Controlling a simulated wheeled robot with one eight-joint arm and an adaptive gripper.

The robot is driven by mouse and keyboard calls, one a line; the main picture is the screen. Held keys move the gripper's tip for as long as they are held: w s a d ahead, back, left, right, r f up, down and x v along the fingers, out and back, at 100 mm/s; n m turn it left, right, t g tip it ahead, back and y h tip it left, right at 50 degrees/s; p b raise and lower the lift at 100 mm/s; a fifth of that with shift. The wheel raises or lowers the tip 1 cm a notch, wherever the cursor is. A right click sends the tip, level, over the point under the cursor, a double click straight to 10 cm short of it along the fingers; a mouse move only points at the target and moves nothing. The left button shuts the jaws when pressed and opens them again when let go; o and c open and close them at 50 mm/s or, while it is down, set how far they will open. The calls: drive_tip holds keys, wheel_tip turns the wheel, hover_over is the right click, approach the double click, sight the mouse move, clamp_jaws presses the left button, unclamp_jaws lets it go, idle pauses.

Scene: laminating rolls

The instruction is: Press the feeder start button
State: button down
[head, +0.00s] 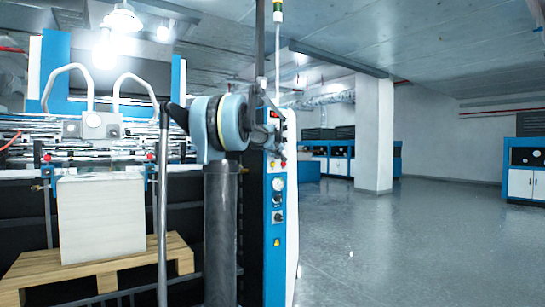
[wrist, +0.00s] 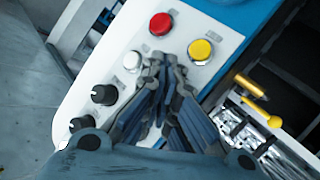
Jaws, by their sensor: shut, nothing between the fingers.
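In the wrist view, a white control panel (wrist: 115,75) carries a red button (wrist: 160,24), a yellow button (wrist: 201,51), a white button (wrist: 132,61) and black knobs (wrist: 104,95). Their labels are too small to read, so I cannot tell which one is the feeder start button. My gripper (wrist: 164,62) is shut and empty, its tips over the panel between the white and yellow buttons. Whether they touch it is not clear. The fingers hide part of the panel. In the head view, my gripper (head: 281,152) is dark and small beside the blue-and-white control column (head: 273,260).
A stack of white sheets (head: 101,220) on a wooden pallet (head: 105,268) stands at the left under the feeder. In the wrist view, a yellow-handled part (wrist: 252,87) and metal fittings lie right of the panel. Open floor (head: 400,245) extends right, past a white pillar (head: 373,135).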

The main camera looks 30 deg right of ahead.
drive_tip(key=shift+w, duration=0.4)
idle(0.4)
drive_tip(key=shift+s, duration=0.85)
